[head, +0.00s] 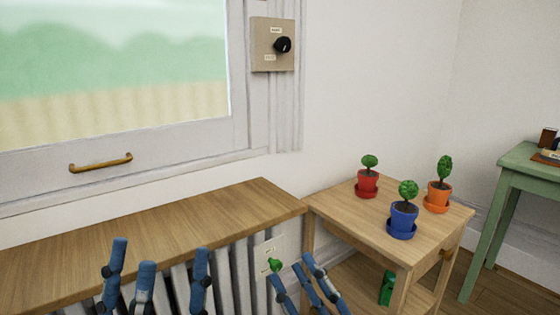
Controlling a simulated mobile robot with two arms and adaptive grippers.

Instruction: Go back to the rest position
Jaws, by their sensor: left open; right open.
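My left gripper (158,275) shows at the bottom left with its blue fingers spread, open and empty, in front of the radiator under the wooden shelf. My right gripper (300,278) is at the bottom centre, its blue fingers open, near the left front of the small wooden table (340,222). Neither gripper holds anything that I can see. The palms and wrists of both are cut off by the lower edge of the head view.
The table bears a red pot (367,183), a blue pot (403,222) and an orange pot (438,196), each with a plant. The wooden shelf (150,235) spans the left. A green table (530,163) stands right. A knob panel (273,45) is on the wall.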

